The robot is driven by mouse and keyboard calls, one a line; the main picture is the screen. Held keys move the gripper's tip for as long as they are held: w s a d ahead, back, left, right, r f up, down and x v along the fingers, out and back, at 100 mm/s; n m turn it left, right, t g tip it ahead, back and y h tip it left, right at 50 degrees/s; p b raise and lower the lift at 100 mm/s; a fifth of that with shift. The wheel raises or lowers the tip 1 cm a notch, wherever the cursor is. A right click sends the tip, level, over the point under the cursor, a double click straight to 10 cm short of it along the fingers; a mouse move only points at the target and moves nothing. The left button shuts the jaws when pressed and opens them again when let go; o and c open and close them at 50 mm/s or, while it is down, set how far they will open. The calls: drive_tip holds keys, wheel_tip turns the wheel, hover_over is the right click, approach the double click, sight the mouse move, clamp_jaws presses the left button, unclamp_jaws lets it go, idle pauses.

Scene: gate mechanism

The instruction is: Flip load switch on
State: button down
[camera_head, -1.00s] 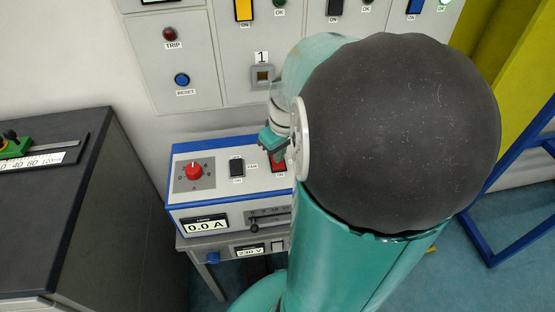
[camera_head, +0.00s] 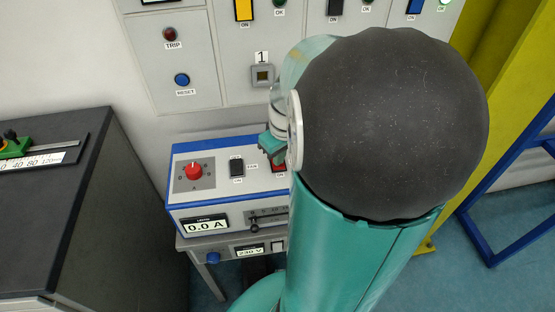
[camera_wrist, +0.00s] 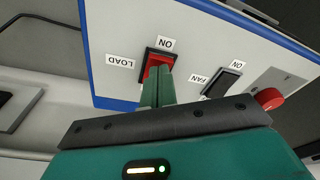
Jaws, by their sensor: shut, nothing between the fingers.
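The load switch is a red rocker in a black frame, labelled LOAD and ON. In the wrist view the load switch (camera_wrist: 157,63) is just beyond my fingertips, and the fingers cover its lower part. In the head view the red load switch (camera_head: 279,167) shows partly beside my gripper (camera_head: 268,147). In the wrist view my gripper (camera_wrist: 157,82) is shut, with its fingertips at the switch's edge. I cannot tell whether they touch it. The load unit's display (camera_head: 206,222) reads 0.0 A.
A black fan switch (camera_wrist: 222,83) and a red knob (camera_wrist: 269,98) sit beside the load switch on the same box (camera_head: 217,182). A wall panel (camera_head: 178,55) stands behind. A dark cabinet (camera_head: 60,200) is at the left. My arm hides the box's right side.

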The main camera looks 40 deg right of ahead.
drive_tip(key=shift+f, duration=0.3)
drive_tip(key=shift+r, duration=3.5)
drive_tip(key=s+a+r+t, duration=0.2)
drive_tip(key=a+r, duration=0.1)
drive_tip(key=a, duration=0.8)
drive_tip(key=s+a+r+t, duration=0.1)
drive_tip(key=a+r, duration=0.3)
drive_tip(key=a, duration=0.8)
drive_tip(key=shift+s+n+t, duration=0.4)
drive_tip(key=shift+s, duration=0.35)
